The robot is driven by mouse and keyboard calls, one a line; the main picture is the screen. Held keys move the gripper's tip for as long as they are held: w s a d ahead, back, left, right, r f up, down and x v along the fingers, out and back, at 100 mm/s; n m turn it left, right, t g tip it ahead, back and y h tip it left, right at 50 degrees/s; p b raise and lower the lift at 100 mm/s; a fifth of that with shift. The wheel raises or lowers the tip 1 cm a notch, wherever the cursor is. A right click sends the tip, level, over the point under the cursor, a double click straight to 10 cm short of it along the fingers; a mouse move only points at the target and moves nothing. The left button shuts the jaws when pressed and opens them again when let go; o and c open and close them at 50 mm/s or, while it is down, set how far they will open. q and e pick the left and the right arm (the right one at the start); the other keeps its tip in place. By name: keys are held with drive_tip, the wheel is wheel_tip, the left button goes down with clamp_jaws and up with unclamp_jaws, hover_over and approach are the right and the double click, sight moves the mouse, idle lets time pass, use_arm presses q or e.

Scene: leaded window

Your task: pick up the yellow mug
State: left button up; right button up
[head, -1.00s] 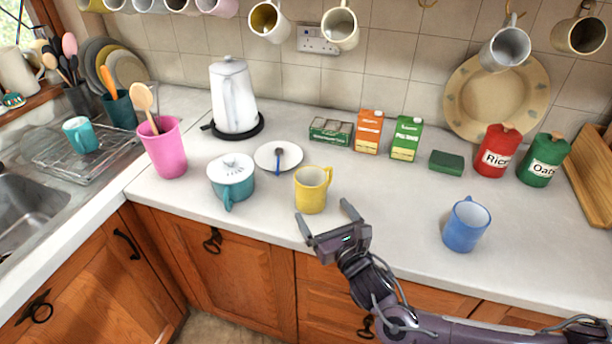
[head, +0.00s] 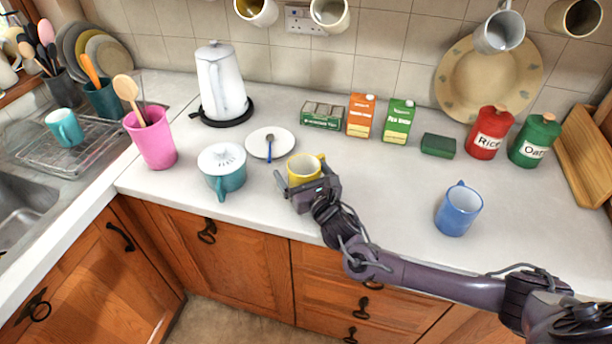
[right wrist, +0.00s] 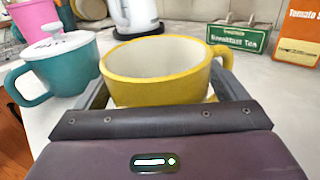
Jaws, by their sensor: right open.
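The yellow mug (head: 304,168) stands upright on the white counter, its handle toward the right and back. My right gripper (head: 300,184) is at the mug's front side and hides its lower part in the head view. In the right wrist view the mug (right wrist: 158,86) sits between the two open fingers (right wrist: 160,92), one on each side; the right finger is close to the handle. I cannot tell whether either finger touches the mug. My left gripper is in neither view.
A teal lidded pot (head: 222,170) stands close on the left, and a white saucer with a spoon (head: 262,143) lies behind it. A blue mug (head: 459,209) stands to the right. Cartons (head: 361,114) and a tea box (head: 322,115) stand behind. The counter between the yellow and blue mugs is clear.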

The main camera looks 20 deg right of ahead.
drive_tip(key=c, duration=1.4)
drive_tip(key=shift+o, duration=0.2)
drive_tip(key=shift+r, duration=0.15)
wheel_tip(320, 180, up, 20)
drive_tip(key=b, duration=0.2)
